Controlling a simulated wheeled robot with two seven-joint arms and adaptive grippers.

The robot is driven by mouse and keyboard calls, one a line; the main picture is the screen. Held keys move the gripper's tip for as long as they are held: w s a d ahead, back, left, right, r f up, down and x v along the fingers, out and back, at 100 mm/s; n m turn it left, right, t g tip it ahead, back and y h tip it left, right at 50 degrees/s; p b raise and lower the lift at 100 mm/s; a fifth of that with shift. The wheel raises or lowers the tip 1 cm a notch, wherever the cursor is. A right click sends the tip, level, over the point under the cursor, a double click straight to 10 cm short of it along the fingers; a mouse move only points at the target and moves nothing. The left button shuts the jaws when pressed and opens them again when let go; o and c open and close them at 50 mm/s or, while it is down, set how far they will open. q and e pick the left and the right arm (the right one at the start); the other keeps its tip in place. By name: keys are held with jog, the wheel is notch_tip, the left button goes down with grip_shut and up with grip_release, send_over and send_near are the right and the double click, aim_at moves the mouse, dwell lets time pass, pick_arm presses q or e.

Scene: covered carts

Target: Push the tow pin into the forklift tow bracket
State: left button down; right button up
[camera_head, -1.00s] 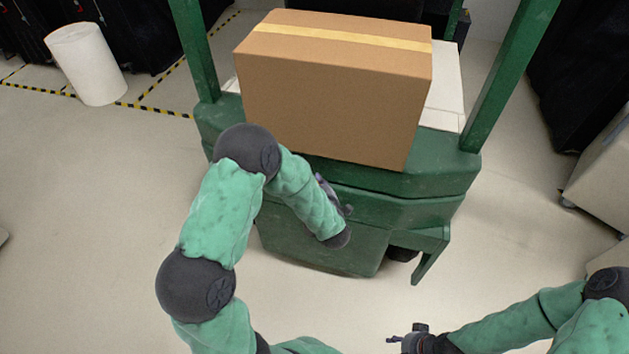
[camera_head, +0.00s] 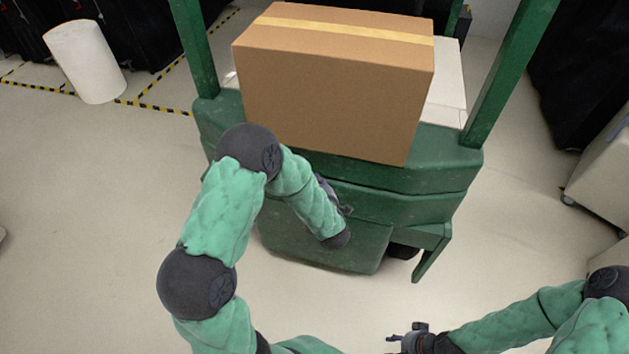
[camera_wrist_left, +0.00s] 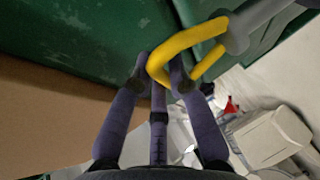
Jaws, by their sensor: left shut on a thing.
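The tow pin has a yellow loop handle (camera_wrist_left: 190,48) and a thick grey shaft (camera_wrist_left: 262,18), seen in the left wrist view. My left gripper (camera_wrist_left: 160,78) is shut on the yellow handle. The grey shaft points to the upper right, in front of the green forklift (camera_wrist_left: 75,40). In the head view the forklift (camera_head: 420,180) stands ahead, and my left forearm mostly hides my left gripper (camera_head: 338,198) near its rear face. The tow bracket cannot be made out, so I cannot tell how the pin sits to it. My right gripper (camera_head: 403,338) is low in the head view, away from the forklift.
A large cardboard box (camera_head: 325,95) sits on the forklift between green posts. A white cylinder (camera_head: 85,62) stands on the floor at the back left. A pale covered cart (camera_head: 605,180) is at the right.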

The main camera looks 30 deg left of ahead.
pick_arm(q)
jog(key=shift+f+b, duration=3.05)
jog(key=shift+f, duration=0.95)
jog(key=c, duration=1.1)
grip_release()
jog(key=shift+f, duration=0.1)
jog(key=shift+s+d, duration=0.1)
jog(key=shift+s, duration=0.05)
jog(key=v, duration=1.1)
jog(key=shift+s+d+r, duration=0.2)
jog(key=shift+s+r, duration=0.05)
jog(key=shift+r, duration=0.05)
